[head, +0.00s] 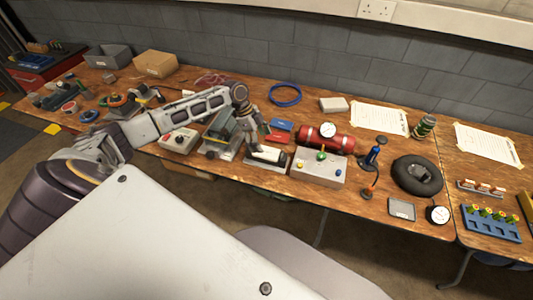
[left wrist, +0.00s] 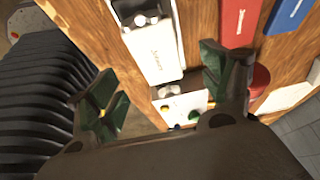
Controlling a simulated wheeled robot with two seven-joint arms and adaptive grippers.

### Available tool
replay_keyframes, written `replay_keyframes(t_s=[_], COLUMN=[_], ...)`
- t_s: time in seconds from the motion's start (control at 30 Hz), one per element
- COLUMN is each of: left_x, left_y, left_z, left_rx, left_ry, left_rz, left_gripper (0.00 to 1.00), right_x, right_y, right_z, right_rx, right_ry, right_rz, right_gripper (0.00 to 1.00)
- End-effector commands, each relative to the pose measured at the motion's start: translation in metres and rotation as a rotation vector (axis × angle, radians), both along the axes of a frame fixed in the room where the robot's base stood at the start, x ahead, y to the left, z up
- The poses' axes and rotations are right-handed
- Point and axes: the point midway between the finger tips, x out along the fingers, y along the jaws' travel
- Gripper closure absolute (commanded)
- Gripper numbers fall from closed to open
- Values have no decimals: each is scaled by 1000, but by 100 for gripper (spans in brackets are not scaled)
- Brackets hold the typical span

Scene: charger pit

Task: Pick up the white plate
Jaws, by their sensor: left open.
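A white flat-topped piece (head: 267,156) with dark ends lies near the front edge of the bench. In the left wrist view its lettered white face (left wrist: 153,48) shows between and beyond my fingertips. I cannot tell for sure that it is the white plate; a pale flat block (head: 333,104) also lies farther back. My left gripper (head: 256,134) is close above the lettered piece, with its fingers apart. In the left wrist view its green-padded fingers (left wrist: 160,86) are open with nothing held. My right gripper is not in view.
Red (head: 279,137) and blue (head: 280,125) flat boxes lie behind. The brick wall backs the bench.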

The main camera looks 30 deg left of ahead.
Motion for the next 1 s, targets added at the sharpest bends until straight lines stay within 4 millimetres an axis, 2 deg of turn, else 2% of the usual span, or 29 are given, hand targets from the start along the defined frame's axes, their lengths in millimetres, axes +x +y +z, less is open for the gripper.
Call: replay_keyframes(t_s=[0.5,1.0], left_x=[1,1], left_y=[-19,-20], left_z=[-43,-46], left_rx=[-1,0], left_ry=[0,0], left_rz=[-1,-1], left_gripper=[20,20], right_x=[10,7], right_y=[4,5], right_z=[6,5], right_rx=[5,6], right_ry=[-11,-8], right_rz=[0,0], right_gripper=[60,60])
